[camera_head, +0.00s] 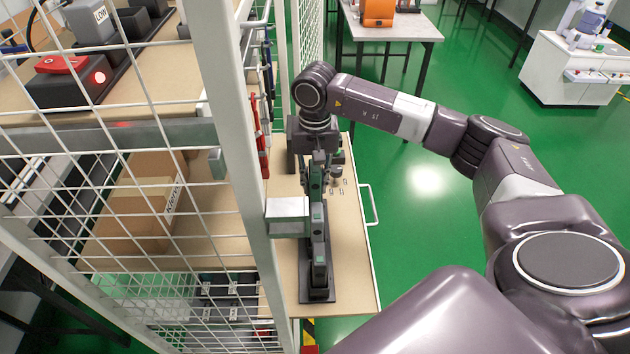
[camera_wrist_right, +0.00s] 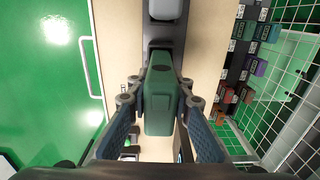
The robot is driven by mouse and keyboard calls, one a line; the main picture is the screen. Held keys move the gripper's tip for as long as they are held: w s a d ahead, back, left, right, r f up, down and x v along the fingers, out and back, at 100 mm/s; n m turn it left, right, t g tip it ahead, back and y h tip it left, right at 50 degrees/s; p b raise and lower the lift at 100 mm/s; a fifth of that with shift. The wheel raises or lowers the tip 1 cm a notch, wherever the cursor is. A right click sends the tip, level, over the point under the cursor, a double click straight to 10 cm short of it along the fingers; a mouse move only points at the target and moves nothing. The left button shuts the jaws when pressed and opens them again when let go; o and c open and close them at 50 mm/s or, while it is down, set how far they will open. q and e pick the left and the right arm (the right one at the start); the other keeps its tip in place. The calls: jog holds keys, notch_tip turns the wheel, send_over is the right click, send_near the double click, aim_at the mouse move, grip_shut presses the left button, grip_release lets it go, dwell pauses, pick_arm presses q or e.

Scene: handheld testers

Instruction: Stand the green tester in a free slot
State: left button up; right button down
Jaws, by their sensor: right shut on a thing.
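The green tester (camera_wrist_right: 160,95) is between the two fingers of my right gripper (camera_wrist_right: 161,108), which is shut on it. My left gripper is not in view.
A white mesh cage with a thick post (camera_head: 232,130) stands close to the left of my right gripper. A grey box (camera_head: 288,216) sits on the post beside the rack. Open green floor (camera_head: 420,230) lies to the right.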

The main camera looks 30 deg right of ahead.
aim_at(315, 169)
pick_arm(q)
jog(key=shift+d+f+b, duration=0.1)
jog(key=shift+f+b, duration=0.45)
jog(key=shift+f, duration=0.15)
pick_arm(e)
jog(key=shift+f, duration=0.85)
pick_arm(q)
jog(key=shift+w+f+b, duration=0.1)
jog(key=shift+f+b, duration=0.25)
pick_arm(e)
jog(key=shift+f, duration=0.4)
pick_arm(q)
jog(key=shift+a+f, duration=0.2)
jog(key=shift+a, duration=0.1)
pick_arm(e)
jog(key=shift+f, duration=0.3)
pick_arm(q)
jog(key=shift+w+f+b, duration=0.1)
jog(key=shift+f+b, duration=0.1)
jog(key=shift+b, duration=0.2)
pick_arm(e)
jog(key=shift+f, duration=0.25)
jog(key=c, duration=1.7)
grip_release()
jog(key=shift+r, duration=0.1)
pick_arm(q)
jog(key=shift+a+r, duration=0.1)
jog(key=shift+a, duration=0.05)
pick_arm(e)
jog(key=shift+o, duration=0.2)
